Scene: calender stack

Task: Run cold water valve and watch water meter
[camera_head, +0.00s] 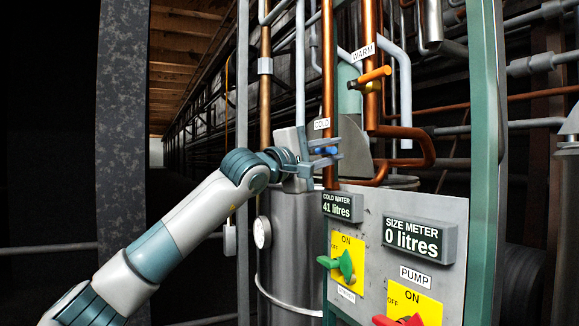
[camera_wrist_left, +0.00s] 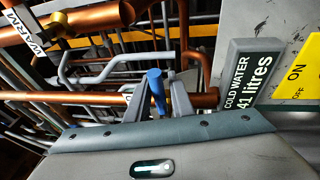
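The cold water valve has a blue handle (camera_head: 326,151) on a copper pipe under a "COLD" tag (camera_head: 322,124). My left gripper (camera_head: 328,153) is at this valve, with its fingers on either side of the handle. In the left wrist view, the blue handle (camera_wrist_left: 156,84) stands between the two fingers of the gripper (camera_wrist_left: 160,96), with a gap visible beside it. The cold water meter (camera_head: 342,206) reads 41 litres; it also shows in the left wrist view (camera_wrist_left: 250,75). My right gripper is not in view.
The warm valve with an orange handle (camera_head: 374,75) is above right. The size meter (camera_head: 419,239) reads 0 litres. A green switch (camera_head: 342,265) and a red pump switch (camera_head: 398,321) are on the panel. Metal tank (camera_head: 292,250) stands below the gripper; pipes crowd behind.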

